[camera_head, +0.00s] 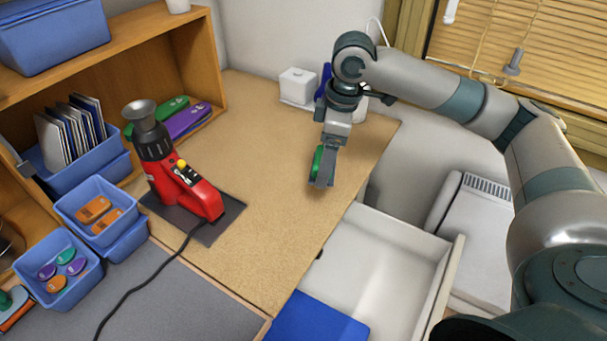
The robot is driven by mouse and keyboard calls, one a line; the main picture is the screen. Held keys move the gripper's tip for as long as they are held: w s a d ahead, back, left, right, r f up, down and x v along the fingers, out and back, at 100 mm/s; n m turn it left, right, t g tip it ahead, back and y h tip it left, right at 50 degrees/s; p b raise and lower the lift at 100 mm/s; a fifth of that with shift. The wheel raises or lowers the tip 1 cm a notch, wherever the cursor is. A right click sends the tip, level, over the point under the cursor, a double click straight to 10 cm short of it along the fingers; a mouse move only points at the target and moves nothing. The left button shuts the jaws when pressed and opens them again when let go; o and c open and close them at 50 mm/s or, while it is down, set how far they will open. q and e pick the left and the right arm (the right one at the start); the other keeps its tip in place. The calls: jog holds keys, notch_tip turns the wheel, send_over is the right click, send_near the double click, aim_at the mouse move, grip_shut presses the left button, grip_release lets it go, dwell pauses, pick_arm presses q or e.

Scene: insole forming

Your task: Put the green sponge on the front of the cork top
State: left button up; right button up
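The cork top (262,215) is a tan speckled surface running from the back wall to the front middle. My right gripper (321,182) reaches in from the right and points down over its right part, near the right edge. A green piece, which looks like the green sponge (317,161), shows at the left side of the fingers and seems gripped between them. Most of it is hidden by the gripper. I cannot tell whether it touches the cork. My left gripper is not in view.
A red heat tool (200,197) stands on a dark mat at the left of the cork, its black cable running forward. Blue bins (70,265) stand further left. A white box (298,84) sits at the back. An open white drawer (385,265) lies right. The front cork is clear.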

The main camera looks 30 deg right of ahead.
aim_at(301, 189)
jog(key=w+a+f, duration=0.1)
jog(key=a, duration=0.1)
jog(key=w+a+f, duration=0.2)
jog(key=shift+p, duration=0.4)
jog(key=shift+f, duration=0.35)
notch_tip(301, 189, down, 3)
jog(key=shift+f+p, duration=0.15)
jog(key=shift+p, duration=0.3)
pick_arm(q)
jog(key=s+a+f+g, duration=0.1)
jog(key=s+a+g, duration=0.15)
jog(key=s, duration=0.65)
pick_arm(e)
jog(key=shift+s+f, duration=0.1)
jog(key=o, duration=0.9)
jog(key=shift+r, duration=0.45)
jog(key=r, duration=0.3)
jog(key=d+r+b, duration=0.1)
jog(key=r, duration=0.3)
jog(key=s+r+b, duration=0.1)
jog(key=r, duration=0.3)
jog(key=shift+d+r, duration=0.1)
jog(key=shift+d, duration=0.1)
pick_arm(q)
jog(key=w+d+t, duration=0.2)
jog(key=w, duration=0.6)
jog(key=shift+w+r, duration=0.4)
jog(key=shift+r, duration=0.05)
